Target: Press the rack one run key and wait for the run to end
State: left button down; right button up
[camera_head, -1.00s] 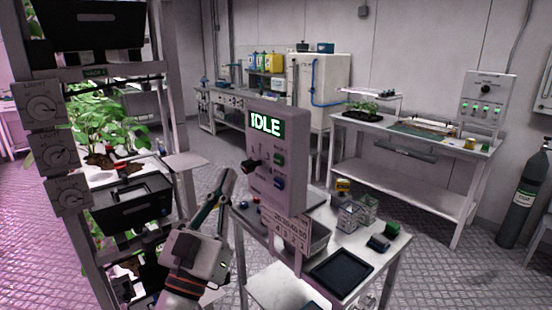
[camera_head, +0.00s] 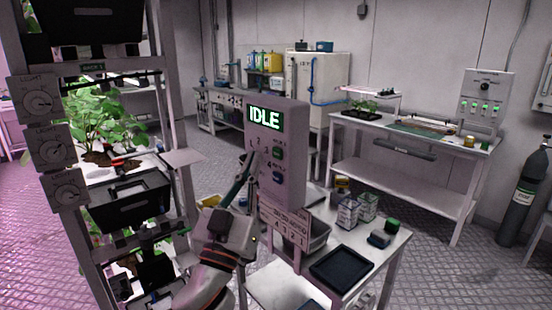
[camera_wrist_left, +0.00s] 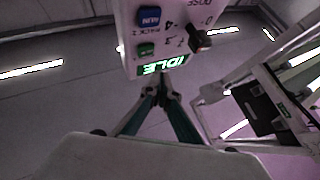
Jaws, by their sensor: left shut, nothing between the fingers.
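The control box (camera_head: 290,190) stands on a small table, with a lit display (camera_head: 264,117) reading IDLE. Its face carries a green key (camera_head: 277,153) above a blue key (camera_head: 277,177); their small labels are hard to read. My left gripper (camera_head: 250,162) is shut and empty, its tips in front of the box face, left of the keys, hiding the knob in the head view. In the left wrist view the box appears upside down, with the blue key (camera_wrist_left: 149,18), green key (camera_wrist_left: 146,49) and black knob (camera_wrist_left: 199,42); the gripper tips (camera_wrist_left: 162,82) overlap the display's edge. Contact cannot be told.
A plant rack (camera_head: 85,210) with dials and black bins stands close on the left. The small table holds a dark tray (camera_head: 341,265), clear containers (camera_head: 348,213) and small blocks. A bench (camera_head: 420,150) stands behind, and a gas cylinder (camera_head: 522,195) at the right.

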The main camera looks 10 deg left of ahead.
aim_at(275, 142)
pick_arm(q)
jog(key=shift+w+d, duration=0.75)
jog(key=shift+w, duration=0.2)
jog(key=shift+w, duration=0.1)
dwell(0.8)
jog(key=shift+w+d, duration=0.25)
jog(key=shift+w+d+b, duration=0.3)
jog(key=shift+w+b, duration=0.05)
jog(key=shift+w, duration=0.05)
dwell(0.8)
jog(key=shift+s+a, duration=0.1)
jog(key=shift+s, duration=0.05)
dwell(0.3)
jog(key=shift+s+a+p, duration=0.45)
jog(key=shift+s, duration=0.15)
